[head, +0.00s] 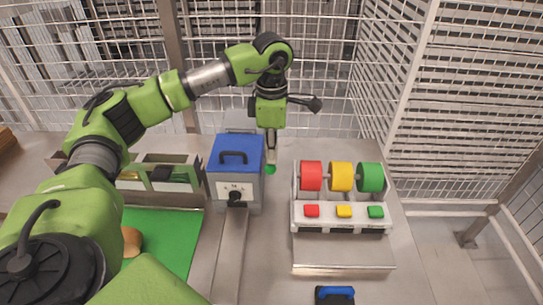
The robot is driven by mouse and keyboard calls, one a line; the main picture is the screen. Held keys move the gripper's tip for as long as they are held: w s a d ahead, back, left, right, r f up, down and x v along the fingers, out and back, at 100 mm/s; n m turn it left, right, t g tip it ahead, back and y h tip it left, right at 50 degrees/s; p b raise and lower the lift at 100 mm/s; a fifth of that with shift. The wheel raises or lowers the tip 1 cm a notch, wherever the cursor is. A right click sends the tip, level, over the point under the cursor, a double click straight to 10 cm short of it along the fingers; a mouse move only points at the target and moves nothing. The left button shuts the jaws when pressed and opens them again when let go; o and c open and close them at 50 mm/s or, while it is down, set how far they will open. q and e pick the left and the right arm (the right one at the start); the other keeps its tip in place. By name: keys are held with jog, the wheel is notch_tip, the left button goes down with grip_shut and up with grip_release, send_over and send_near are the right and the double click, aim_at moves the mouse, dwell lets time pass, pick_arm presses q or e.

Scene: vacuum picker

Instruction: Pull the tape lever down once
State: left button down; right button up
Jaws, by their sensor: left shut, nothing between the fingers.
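The tape unit (344,214) stands on the table at right of centre. It carries a red roll (311,176), a yellow roll (341,176) and a green roll (370,177), with a red, a yellow and a green block in front. I cannot make out for sure which part is the tape lever. My left gripper (271,157) points down, shut and empty, between the blue-topped box and the rolls. A small green knob (270,170) shows right at its fingertips; I cannot tell whether they touch. My right gripper is out of view.
A grey box with a blue lid (231,169), a black handle and a front dial stands close left of the gripper. A green mat (171,232) and a bin (160,172) lie further left. A blue-and-black object (334,295) is at the bottom edge. Mesh fencing stands behind.

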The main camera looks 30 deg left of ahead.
aim_at(271, 167)
pick_arm(q)
jog(key=shift+f, duration=0.1)
jog(key=shift+s+d+f+b, duration=0.2)
jog(key=shift+s+f+b, duration=0.15)
jog(key=shift+f+b, duration=0.35)
jog(key=shift+s+d+f+b, duration=0.2)
jog(key=shift+s+f+b, duration=0.15)
jog(key=shift+f+b, duration=0.25)
jog(key=shift+f, duration=0.15)
jog(key=shift+s, duration=0.1)
jog(key=shift+s+d+f+b, duration=0.15)
jog(key=shift+s+f+b, duration=0.05)
jog(key=shift+f+b, duration=0.55)
jog(key=shift+s+d+f+b, duration=0.15)
jog(key=shift+f+b, duration=0.5)
jog(key=shift+f, duration=0.2)
jog(key=shift+f, duration=0.1)
